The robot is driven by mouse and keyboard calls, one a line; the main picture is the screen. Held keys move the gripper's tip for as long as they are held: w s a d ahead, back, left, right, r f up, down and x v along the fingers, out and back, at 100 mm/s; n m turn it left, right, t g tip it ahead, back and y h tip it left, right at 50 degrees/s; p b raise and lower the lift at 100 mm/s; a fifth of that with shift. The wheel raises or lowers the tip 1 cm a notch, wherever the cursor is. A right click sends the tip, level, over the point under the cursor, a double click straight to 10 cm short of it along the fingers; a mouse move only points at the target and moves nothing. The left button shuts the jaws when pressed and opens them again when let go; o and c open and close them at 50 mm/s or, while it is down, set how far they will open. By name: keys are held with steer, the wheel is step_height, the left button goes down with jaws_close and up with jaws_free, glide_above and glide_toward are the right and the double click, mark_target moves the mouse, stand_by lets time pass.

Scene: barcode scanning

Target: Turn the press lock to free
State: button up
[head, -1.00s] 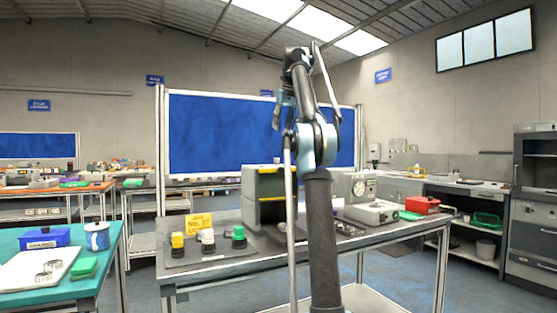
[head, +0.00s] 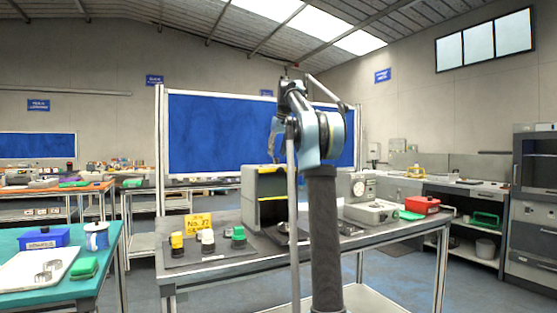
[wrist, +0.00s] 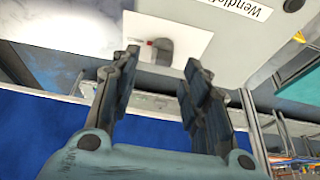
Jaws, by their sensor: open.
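In the wrist view a dark grey knob (wrist: 161,50) sits on a white plate (wrist: 190,22), with a small red mark beside it. The plate is on a grey housing (wrist: 240,40) whose label reads "Wendl…", partly cut off. The lock's setting cannot be read. My gripper (wrist: 162,60) is open and empty, and the knob shows between its fingertips, apparently beyond them. In the head view my gripper (head: 273,152) is small, above the grey box with yellow edges (head: 262,185); the knob cannot be made out there.
The grey table (head: 215,268) carries yellow, white and green-topped pieces and a yellow sign (head: 199,224) at left. A grey machine with a dial (head: 369,207) and a red box (head: 422,205) stand at right. A teal table (head: 100,275) is at far left.

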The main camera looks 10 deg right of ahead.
mark_target(276, 161)
steer(key=shift+x, duration=1.55)
jaws_close()
steer(key=shift+d, duration=0.15)
